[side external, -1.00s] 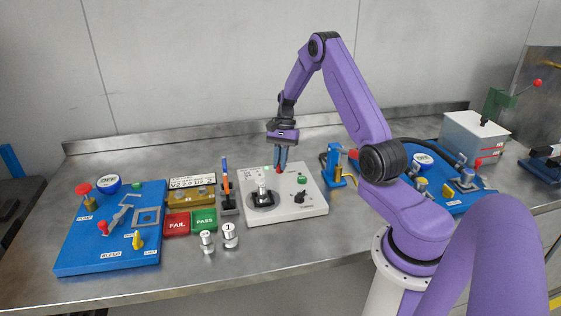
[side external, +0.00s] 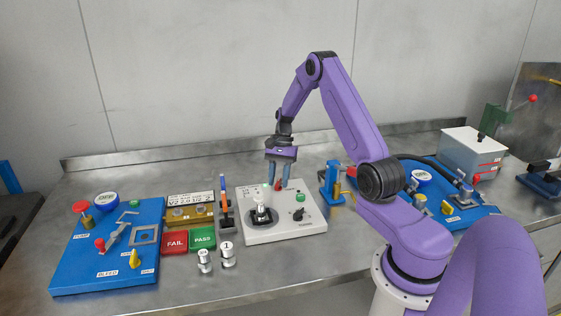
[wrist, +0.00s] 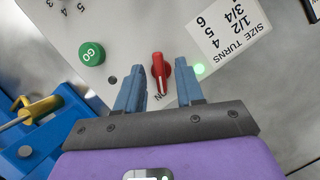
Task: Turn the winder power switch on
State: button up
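The winder (side external: 290,231) is a pale grey box in the middle of the bench. Its red power switch (wrist: 159,68) is a knob whose white-marked end points toward the ON lettering (wrist: 160,98) in the wrist view. A small green lamp (wrist: 200,68) beside the switch glows. My gripper (side external: 280,187) is over the back of the winder, fingers pointing down. It is open, with the blue fingers apart on either side of the red switch (wrist: 161,84). Clear gaps show between fingers and switch in the wrist view.
The winder also carries a green GO button (wrist: 91,53), a black knob (side external: 299,214) and a spindle (side external: 261,210). A blue fixture (side external: 334,184) stands close on the right. A screwdriver stand (side external: 226,214) is close on the left.

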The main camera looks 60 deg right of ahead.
jog(key=v, duration=1.7)
jog(key=shift+a, duration=0.1)
jog(key=s+a+r+n+g+h, duration=0.1)
jog(key=a+n, duration=0.4)
jog(key=a, duration=0.6)
jog(key=s+a+r+n+h, duration=0.2)
jog(key=a+n, duration=0.3)
jog(key=a, duration=0.7)
jog(key=s+a+n+t+h, duration=0.1)
jog(key=s+a+n, duration=0.95)
jog(key=s, duration=0.55)
jog(key=s+f+n+t, duration=0.1)
jog(key=s+f+n, duration=0.2)
jog(key=s+n, duration=0.4)
jog(key=s, duration=0.4)
jog(key=shift+s+f, duration=0.25)
jog(key=shift+f, duration=0.05)
jog(key=shift+a, duration=0.15)
